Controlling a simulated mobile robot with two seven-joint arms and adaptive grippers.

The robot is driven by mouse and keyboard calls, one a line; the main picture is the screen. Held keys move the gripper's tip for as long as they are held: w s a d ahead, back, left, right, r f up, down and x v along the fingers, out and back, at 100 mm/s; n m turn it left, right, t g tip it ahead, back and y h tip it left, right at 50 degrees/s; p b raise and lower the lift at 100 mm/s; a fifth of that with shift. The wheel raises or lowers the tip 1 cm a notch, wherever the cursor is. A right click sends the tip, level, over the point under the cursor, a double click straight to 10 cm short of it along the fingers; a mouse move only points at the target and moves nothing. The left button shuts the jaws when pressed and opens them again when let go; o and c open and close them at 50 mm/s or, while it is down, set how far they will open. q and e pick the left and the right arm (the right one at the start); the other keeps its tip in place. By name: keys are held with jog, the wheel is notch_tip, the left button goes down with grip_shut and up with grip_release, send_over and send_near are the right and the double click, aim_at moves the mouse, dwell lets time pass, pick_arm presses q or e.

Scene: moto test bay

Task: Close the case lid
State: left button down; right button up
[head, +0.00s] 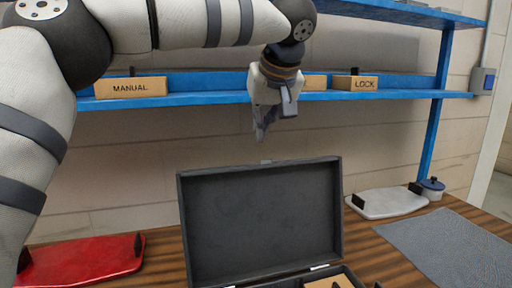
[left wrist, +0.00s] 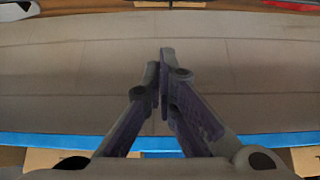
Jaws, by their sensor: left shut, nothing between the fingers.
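The black case stands open on the wooden table, its lid (head: 262,218) raised upright with the dark inside facing me. The case base (head: 338,275) is cut off by the bottom edge of the head view, and orange-tan contents show in it. My left gripper (head: 261,136) hangs pointing down above the lid's top edge, apart from it in the picture. Its fingers are together and empty, as the left wrist view (left wrist: 167,62) also shows. My right gripper is in neither view.
A blue shelf (head: 220,96) with boxes labelled MANUAL (head: 130,87) and LOCK (head: 357,83) runs along the wall behind. A red panel (head: 80,260) lies left; a white panel (head: 388,203), a small pot (head: 432,188) and a grey mat (head: 450,245) lie right.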

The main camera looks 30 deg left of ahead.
pick_arm(q)
notch_tip(320, 180, down, 7)
jog(key=shift+w+a+f+p, duration=0.2)
jog(key=shift+w+a+p, duration=0.1)
jog(key=shift+w+a, duration=0.1)
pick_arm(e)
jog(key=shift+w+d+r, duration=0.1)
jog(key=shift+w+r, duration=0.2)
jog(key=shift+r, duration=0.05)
